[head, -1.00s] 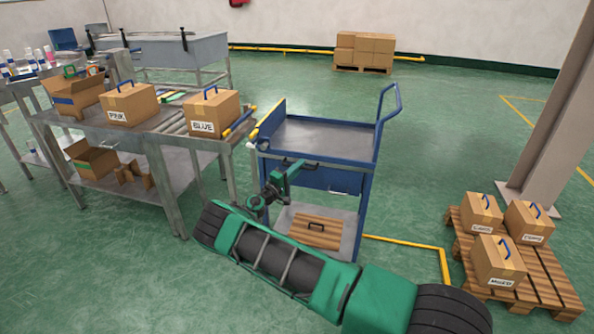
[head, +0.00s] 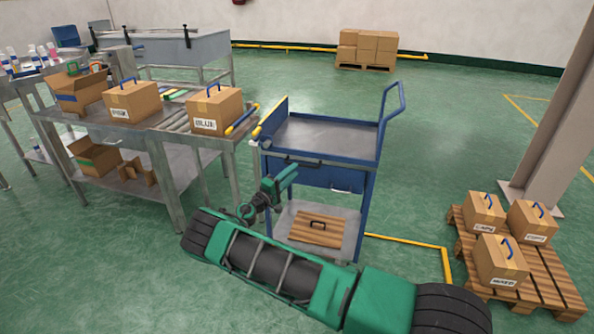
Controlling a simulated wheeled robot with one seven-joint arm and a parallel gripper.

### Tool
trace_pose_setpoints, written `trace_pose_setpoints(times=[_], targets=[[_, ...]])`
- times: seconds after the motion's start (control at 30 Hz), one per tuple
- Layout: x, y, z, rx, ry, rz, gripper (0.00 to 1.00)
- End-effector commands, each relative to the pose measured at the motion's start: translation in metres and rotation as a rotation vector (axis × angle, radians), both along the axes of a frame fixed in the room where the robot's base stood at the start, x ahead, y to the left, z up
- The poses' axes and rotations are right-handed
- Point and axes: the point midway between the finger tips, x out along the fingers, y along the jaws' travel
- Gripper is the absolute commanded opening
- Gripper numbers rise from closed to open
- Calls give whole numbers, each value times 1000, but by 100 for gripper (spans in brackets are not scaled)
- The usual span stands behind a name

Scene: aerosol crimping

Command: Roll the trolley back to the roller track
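The blue trolley (head: 330,142) stands upright at the centre of the head view, with a bare grey top and a push handle (head: 393,98) at its right end. Its left end is close beside the end of the roller track (head: 180,120) on the steel table; I cannot tell whether they touch. My green gripper (head: 291,172) is in front of the trolley's near side, by the left part of the dark bar (head: 305,163) under its top. I see nothing held, but the fingers are too small to tell open from shut.
A BLUE carton (head: 214,108) and a PINK carton (head: 131,101) stand on the steel table (head: 152,138). A pallet (head: 540,275) with three cartons is at right, near a pillar (head: 555,110).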

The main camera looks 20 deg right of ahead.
Motion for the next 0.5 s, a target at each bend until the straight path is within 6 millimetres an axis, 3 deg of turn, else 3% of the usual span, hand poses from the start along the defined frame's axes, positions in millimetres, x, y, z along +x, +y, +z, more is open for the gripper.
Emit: trace_pose_setpoints(times=[0.2, 0.5], targets=[[-16, 33, -7, 1, 2, 3, 29], [-25, 49, -11, 2, 3, 1, 29]])
